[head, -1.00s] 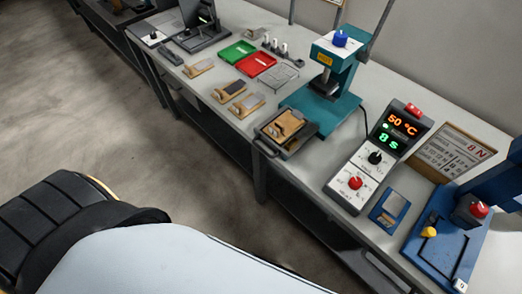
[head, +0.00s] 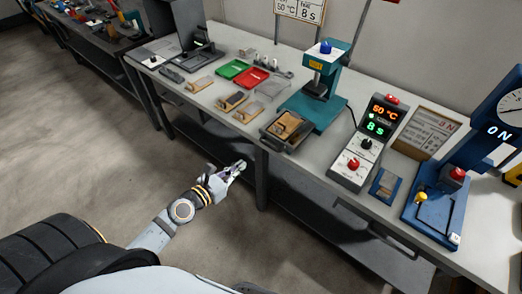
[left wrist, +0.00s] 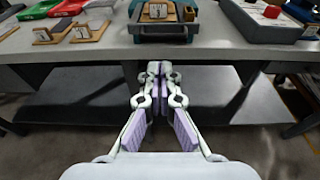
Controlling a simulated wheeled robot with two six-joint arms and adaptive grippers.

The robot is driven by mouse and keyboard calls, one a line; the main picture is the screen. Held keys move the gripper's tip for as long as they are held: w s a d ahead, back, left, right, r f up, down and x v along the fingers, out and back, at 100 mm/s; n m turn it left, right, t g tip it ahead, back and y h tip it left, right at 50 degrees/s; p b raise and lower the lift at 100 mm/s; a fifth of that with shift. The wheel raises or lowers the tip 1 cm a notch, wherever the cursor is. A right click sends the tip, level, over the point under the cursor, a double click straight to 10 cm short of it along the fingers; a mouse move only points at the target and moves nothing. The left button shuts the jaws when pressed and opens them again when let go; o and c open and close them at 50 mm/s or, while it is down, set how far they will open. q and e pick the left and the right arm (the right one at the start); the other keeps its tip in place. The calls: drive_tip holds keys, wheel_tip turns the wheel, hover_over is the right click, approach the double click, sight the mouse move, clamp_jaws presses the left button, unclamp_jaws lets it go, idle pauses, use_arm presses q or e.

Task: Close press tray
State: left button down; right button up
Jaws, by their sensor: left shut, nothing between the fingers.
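The teal press (head: 318,85) stands on the grey workbench. Its tray (head: 276,141) sticks out from its front toward the bench's front edge and carries a wooden block (head: 289,125). In the left wrist view the tray's front (left wrist: 160,30) and the block (left wrist: 158,10) show at the top middle. My left gripper (head: 240,165) is in front of the bench, below the tabletop and apart from the tray. In the left wrist view the left gripper (left wrist: 158,70) is shut and empty, pointing at the bench. My right gripper is not in view.
A control box (head: 366,147) reading 50 °C and 8 s stands right of the press. A blue device (head: 437,215) is further right. Green (head: 233,68) and red (head: 251,77) trays and small wooden pieces lie left. The floor in front is free.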

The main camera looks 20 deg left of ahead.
sight(267, 145)
use_arm(q)
drive_tip(key=x, duration=1.1)
drive_tip(key=shift+w+d, duration=0.1)
drive_tip(key=shift+d, duration=0.05)
drive_tip(key=shift+w+d+f, duration=0.1)
drive_tip(key=shift+w+d, duration=0.1)
drive_tip(key=shift+w, duration=0.25)
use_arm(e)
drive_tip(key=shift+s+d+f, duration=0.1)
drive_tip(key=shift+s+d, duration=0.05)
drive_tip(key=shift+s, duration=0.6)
use_arm(q)
drive_tip(key=shift+w, duration=0.1)
